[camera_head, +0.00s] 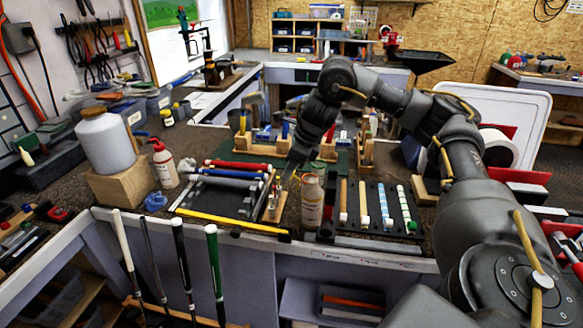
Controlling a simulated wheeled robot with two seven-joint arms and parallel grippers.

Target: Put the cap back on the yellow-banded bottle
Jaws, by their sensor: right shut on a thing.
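A brownish bottle (312,203) with a pale label stands upright near the front edge of the bench, in the middle of the view. Its band colour is hard to make out at this size. My right gripper (289,177) reaches down from the upper right, just left of this bottle's top and above a small wooden block (272,208). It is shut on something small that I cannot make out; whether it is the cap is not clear. A small bottle with yellow on it (167,117) stands farther back at left. My left gripper is out of view.
A red-topped bottle (164,166) and a big white jug (105,143) on a wooden block stand at left. Several grips lie on a dark rack (377,222) right of the brown bottle. A yellow stick (228,221) lies along the front. Club shafts stand before the bench.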

